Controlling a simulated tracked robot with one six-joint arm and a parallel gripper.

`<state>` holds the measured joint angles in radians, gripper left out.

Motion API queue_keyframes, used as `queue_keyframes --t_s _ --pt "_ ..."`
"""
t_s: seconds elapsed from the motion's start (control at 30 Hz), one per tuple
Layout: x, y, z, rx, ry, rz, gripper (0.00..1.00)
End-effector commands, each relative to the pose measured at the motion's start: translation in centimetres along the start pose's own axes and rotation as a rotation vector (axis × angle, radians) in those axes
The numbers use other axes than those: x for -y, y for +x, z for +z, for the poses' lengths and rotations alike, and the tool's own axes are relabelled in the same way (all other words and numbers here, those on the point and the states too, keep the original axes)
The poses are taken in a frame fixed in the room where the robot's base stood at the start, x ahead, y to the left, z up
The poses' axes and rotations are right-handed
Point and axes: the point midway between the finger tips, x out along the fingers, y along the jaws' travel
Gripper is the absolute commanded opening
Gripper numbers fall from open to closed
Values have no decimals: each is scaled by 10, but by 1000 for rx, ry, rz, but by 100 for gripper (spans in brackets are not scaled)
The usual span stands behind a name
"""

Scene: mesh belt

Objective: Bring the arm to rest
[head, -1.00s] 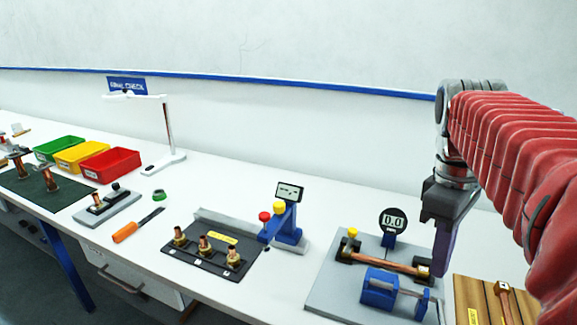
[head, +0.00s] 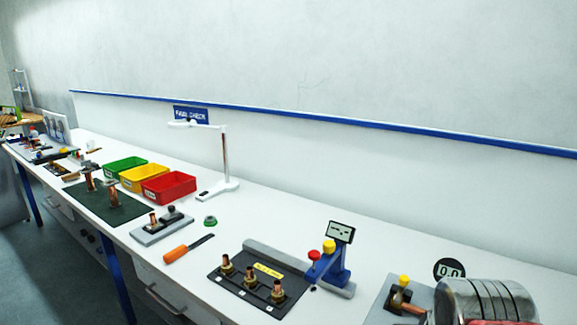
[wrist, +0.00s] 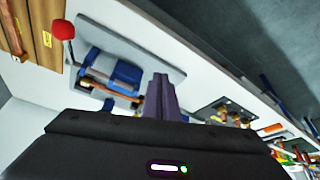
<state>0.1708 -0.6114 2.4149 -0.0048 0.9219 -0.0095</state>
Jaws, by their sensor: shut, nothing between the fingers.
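My gripper (wrist: 160,78) shows in the wrist view with its dark purple fingers together and nothing between them. It is over the bench area, apart from anything I can make out.
The white bench holds a black board (head: 228,291) with copper fittings, a blue tester (head: 327,268), an orange-handled tool (head: 176,254), a lamp (head: 226,160), and green, yellow and red bins (head: 169,188). A round gauge (head: 449,269) stands near my arm. The bench's back strip is mostly clear.

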Motion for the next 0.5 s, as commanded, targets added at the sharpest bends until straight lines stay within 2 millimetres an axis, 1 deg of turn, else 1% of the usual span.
queue_keyframes --t_s 0.03,0.1,0.2,0.3,0.5 --pt "12 0 9 -20 -24 -18 0" --pt "25 0 21 -37 -62 -39 0" --pt "39 -6 29 -59 -109 -63 0" --pt "47 -12 28 -78 -134 -76 0" --pt "49 -12 28 -77 -141 -79 0"
